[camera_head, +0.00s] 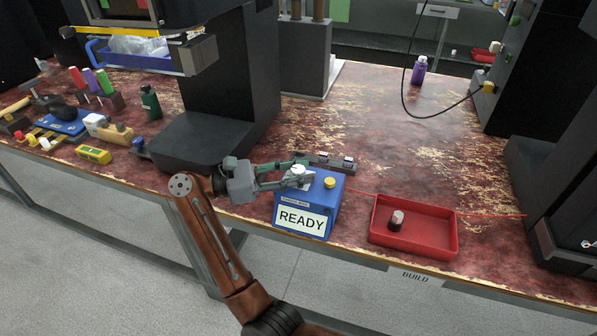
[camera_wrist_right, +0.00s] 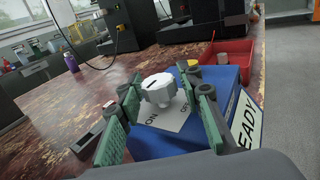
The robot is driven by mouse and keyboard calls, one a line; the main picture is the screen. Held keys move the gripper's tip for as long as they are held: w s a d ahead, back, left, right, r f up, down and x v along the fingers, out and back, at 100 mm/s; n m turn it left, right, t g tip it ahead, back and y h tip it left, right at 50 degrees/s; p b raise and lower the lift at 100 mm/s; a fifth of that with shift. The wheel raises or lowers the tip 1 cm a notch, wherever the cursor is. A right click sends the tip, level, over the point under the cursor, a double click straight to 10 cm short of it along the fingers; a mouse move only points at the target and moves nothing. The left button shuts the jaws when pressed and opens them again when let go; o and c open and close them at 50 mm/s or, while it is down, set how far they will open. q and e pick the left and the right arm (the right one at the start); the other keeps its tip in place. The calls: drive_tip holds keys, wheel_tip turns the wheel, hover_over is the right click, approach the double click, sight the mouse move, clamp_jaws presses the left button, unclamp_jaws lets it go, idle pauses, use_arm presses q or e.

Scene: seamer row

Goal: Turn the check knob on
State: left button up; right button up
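The white check knob (camera_wrist_right: 159,89) stands on top of a blue box (camera_head: 309,202) with a "READY" sign on its front; the knob also shows in the head view (camera_head: 298,170). A dark pointer mark shows on its top, and a plate below it carries an "ON" label. My right gripper (camera_wrist_right: 160,84) is open, with its green-padded fingers on either side of the knob. Gaps show between the pads and the knob. In the head view the right gripper (camera_head: 306,172) reaches over the box from the left. My left gripper is not in view.
A yellow button (camera_head: 330,183) sits on the box beside the knob. A red tray (camera_head: 413,246) holding a small dark-and-white part stands to the right. A small dark block (camera_head: 330,162) lies behind the box. A black machine base (camera_head: 205,140) stands at left. The table behind is mostly clear.

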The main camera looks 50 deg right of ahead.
drive_tip(key=shift+o, duration=0.9)
drive_tip(key=shift+w+a, duration=0.1)
drive_tip(key=shift+a, duration=0.05)
drive_tip(key=v, duration=0.7)
drive_tip(key=shift+a, duration=0.3)
drive_tip(key=shift+w, duration=0.15)
